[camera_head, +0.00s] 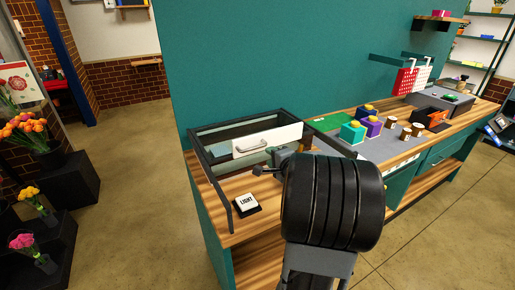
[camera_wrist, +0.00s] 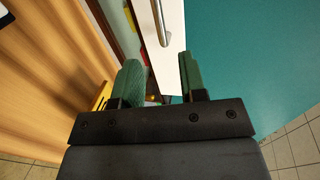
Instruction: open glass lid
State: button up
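The glass lid shows in the head view as a dark-framed glass case (camera_head: 213,171) on the left end of the wooden counter. The wrist view shows the white panel (camera_wrist: 174,30) and the handle (camera_wrist: 161,18) ahead of my fingers. My gripper (camera_head: 268,163) is just below and in front of the handle in the head view. In the wrist view my gripper (camera_wrist: 160,62) has its two green fingers apart, with the white panel seen between them. I cannot tell whether they touch it.
A white LIGHT box (camera_head: 246,204) lies on the counter at the front left. A teal box (camera_head: 352,132), a purple box (camera_head: 370,126) and small jars stand to the right. A teal wall (camera_head: 270,60) rises behind. My arm hides part of the counter.

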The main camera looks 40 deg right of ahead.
aim_at(257, 147)
jog(key=x, duration=1.1)
grip_shut()
dwell(0.3)
